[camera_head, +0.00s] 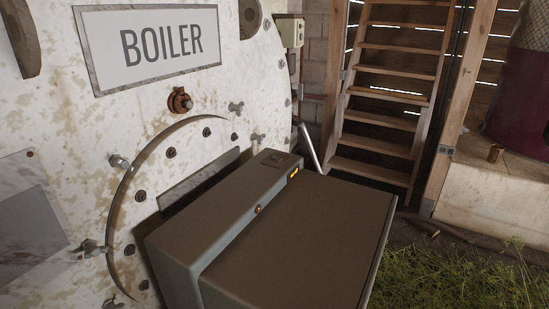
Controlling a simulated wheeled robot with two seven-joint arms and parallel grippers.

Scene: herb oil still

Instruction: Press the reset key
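A dark grey box-shaped burner unit (300,240) sits against the front of the white boiler (60,120). A small round reddish button (258,208) is on the unit's raised step; it may be the reset key, but no label on it can be read. A small lit yellow display (294,172) is near the far end of that step, with a dark square plate (276,159) beside it. Neither of my grippers is in view. Nothing is seen touching the unit's top or the button.
The boiler front carries a "BOILER" sign (156,45) and several bolts. A wooden stair (385,100) rises behind. A small brown bottle (494,152) stands on a pale ledge (490,190) at right. Grass (450,275) covers the ground at lower right.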

